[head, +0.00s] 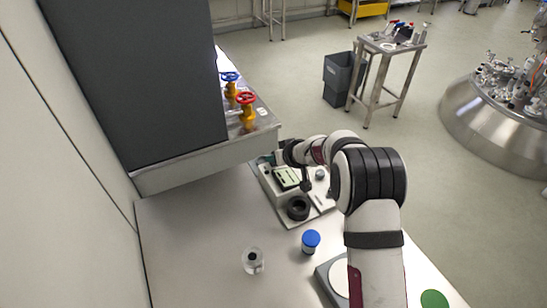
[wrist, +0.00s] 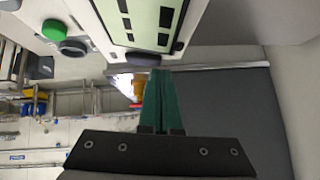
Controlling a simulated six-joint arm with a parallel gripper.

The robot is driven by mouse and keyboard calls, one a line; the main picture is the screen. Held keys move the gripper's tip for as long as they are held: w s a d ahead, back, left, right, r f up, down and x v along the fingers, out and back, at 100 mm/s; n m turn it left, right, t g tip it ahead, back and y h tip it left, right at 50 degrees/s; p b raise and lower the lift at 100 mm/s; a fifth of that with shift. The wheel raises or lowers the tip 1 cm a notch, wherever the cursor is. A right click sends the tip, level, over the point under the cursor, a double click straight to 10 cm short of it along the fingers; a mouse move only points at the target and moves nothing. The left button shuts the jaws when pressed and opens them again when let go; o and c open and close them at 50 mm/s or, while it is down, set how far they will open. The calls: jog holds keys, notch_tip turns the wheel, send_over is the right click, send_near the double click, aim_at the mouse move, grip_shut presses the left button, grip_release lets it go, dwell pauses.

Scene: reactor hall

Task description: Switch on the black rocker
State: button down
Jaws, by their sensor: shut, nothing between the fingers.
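My gripper (wrist: 160,75) is shut and empty, its two green fingers together in the wrist view. In the head view only a bit of it shows, at the far edge of a pale instrument (head: 318,208) on the bench. In the wrist view the instrument's pale green panel (wrist: 142,22) is above the fingertips, with a dark rounded part (wrist: 147,59) close to them. No rocker can be clearly made out in the head view, where my arm hides part of the instrument.
A green button (wrist: 54,30) is on the instrument. A black ring-shaped part (head: 298,207) is at its near end. A blue-capped jar (head: 311,241) and a clear glass vessel (head: 253,260) stand nearer. A grey cabinet (head: 140,75) and a shelf with red and blue valves (head: 246,105) bound the left.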

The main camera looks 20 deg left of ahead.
jog(key=shift+s+a+f, duration=0.15)
jog(key=shift+f, duration=0.25)
jog(key=shift+w+d+r, duration=0.35)
jog(key=shift+w+d, duration=0.2)
dwell(0.3)
